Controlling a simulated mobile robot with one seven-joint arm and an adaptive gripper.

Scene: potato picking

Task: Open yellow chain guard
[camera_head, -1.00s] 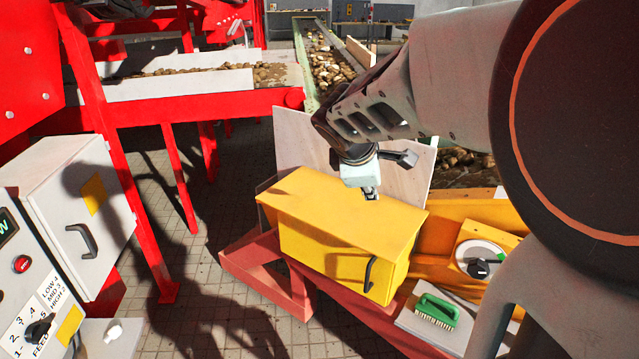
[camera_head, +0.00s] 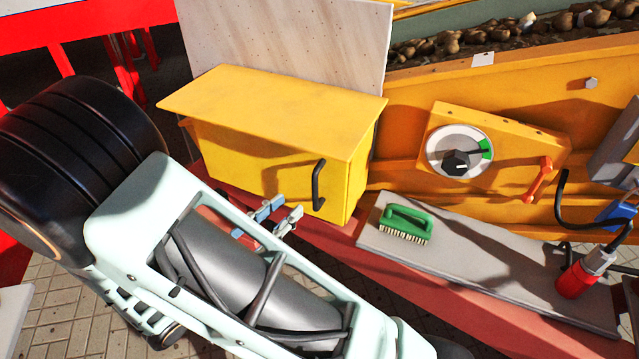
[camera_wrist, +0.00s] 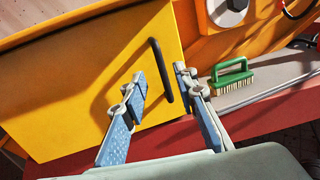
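The yellow chain guard (camera_head: 265,160) is a box-like cover, shut, with a flat top, in the middle of the head view. Its black bar handle (camera_head: 318,186) stands upright near the right end of its front face. My gripper (camera_head: 282,211) is in front of that face, just left of the handle in the head view. In the wrist view my gripper (camera_wrist: 160,76) is open, and the handle (camera_wrist: 161,70) shows between its fingertips. The fingers do not appear closed on it; the exact gap in depth cannot be told. The guard (camera_wrist: 95,80) fills the left of the wrist view.
A green brush (camera_head: 405,222) lies on a grey plate (camera_head: 480,262) to the right. A dial (camera_head: 459,153) is on the orange machine side. A pale board (camera_head: 285,40) stands behind the guard. A red beam (camera_head: 345,250) runs below it.

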